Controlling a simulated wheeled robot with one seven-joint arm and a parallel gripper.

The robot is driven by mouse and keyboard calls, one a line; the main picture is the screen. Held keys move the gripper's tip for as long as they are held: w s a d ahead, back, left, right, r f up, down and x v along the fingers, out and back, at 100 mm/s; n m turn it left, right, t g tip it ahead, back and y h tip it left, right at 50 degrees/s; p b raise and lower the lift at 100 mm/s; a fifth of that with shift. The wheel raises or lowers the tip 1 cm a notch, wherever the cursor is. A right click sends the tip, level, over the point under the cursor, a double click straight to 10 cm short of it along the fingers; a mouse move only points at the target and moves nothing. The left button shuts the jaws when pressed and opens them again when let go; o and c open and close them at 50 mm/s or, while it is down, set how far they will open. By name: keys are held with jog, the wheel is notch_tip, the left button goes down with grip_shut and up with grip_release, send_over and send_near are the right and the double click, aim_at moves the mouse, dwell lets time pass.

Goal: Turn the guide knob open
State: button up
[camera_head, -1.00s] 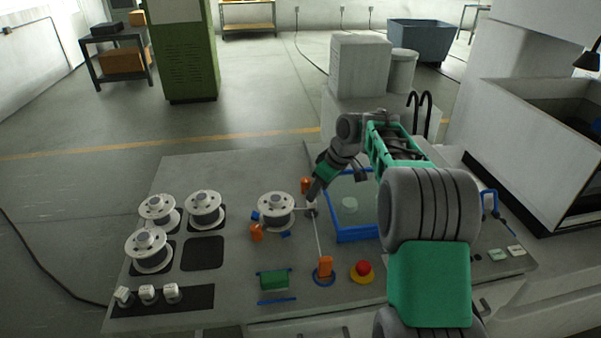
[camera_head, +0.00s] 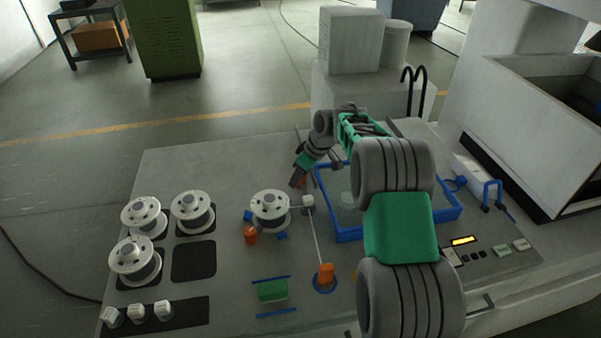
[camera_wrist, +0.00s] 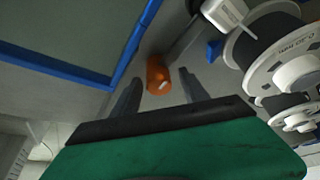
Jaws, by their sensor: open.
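An orange knob (camera_wrist: 158,75) with a white mark stands between and just beyond the two fingertips of my gripper (camera_wrist: 157,88) in the wrist view. The fingers are apart and empty, with a gap on each side of the knob. In the head view my gripper (camera_head: 297,183) points down at the far side of the panel, mostly covering this orange knob (camera_head: 303,182). A second orange knob (camera_head: 325,272) sits on a blue ring at the front, with a wire running to a white block (camera_head: 308,201). I cannot tell by label which is the guide knob.
A white spool (camera_head: 270,210) stands left of my gripper, with an orange piece (camera_head: 250,236) beside it. A blue-framed tank (camera_head: 345,236) lies close on the right. More spools (camera_head: 135,260) stand at the left. The back left of the panel is clear.

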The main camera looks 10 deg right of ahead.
jog(key=shift+f, duration=0.15)
grip_shut()
dwell(0.5)
dwell(0.9)
